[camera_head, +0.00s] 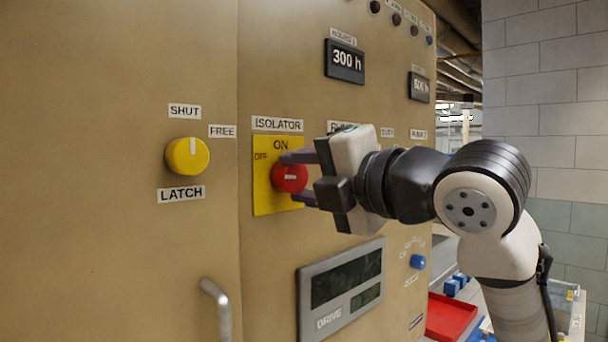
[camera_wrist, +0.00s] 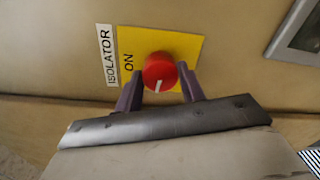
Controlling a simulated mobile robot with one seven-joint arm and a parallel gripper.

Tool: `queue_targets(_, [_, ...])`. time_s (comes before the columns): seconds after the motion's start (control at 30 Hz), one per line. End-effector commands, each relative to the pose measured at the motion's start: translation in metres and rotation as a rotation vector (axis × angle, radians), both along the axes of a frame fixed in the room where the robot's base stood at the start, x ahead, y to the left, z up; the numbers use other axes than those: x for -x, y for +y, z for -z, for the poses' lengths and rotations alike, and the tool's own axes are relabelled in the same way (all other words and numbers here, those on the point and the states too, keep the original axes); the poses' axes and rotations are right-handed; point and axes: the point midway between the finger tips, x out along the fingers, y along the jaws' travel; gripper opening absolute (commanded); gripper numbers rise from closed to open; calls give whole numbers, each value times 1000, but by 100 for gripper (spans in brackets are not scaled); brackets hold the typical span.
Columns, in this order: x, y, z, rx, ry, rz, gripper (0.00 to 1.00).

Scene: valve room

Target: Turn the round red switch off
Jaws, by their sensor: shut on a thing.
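The round red switch (camera_head: 289,179) sits on a yellow plate (camera_head: 268,203) under the ISOLATOR label, with ON printed above it and OFF at its left. Its white mark lies about level in the head view. In the wrist view the switch (camera_wrist: 160,70) shows the mark on its lower side, which is the plate's OFF side. My gripper (camera_head: 298,178) reaches in from the right, one dark finger above the switch and one below. In the wrist view the fingers (camera_wrist: 160,88) flank the switch, shut on it. The OFF label is hidden in the wrist view.
A yellow knob (camera_head: 187,155) with SHUT, FREE and LATCH labels is at the left. A grey display panel (camera_head: 341,288) is below the switch, and a handle (camera_head: 217,308) is at lower left. A blue knob (camera_head: 417,262) and red tray (camera_head: 452,316) are at right.

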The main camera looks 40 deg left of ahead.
Motion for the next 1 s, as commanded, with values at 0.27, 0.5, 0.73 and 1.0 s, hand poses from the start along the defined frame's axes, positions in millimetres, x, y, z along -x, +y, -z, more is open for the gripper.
queue_targets(0.27, [1, 0, 1, 11, -109, -1, 16])
queue_targets(0.5, [1, 0, 1, 13, -140, -2, 16])
queue_targets(0.73, [1, 0, 1, 14, -142, -2, 16])
queue_targets(1.0, [1, 0, 1, 13, -141, -1, 59])
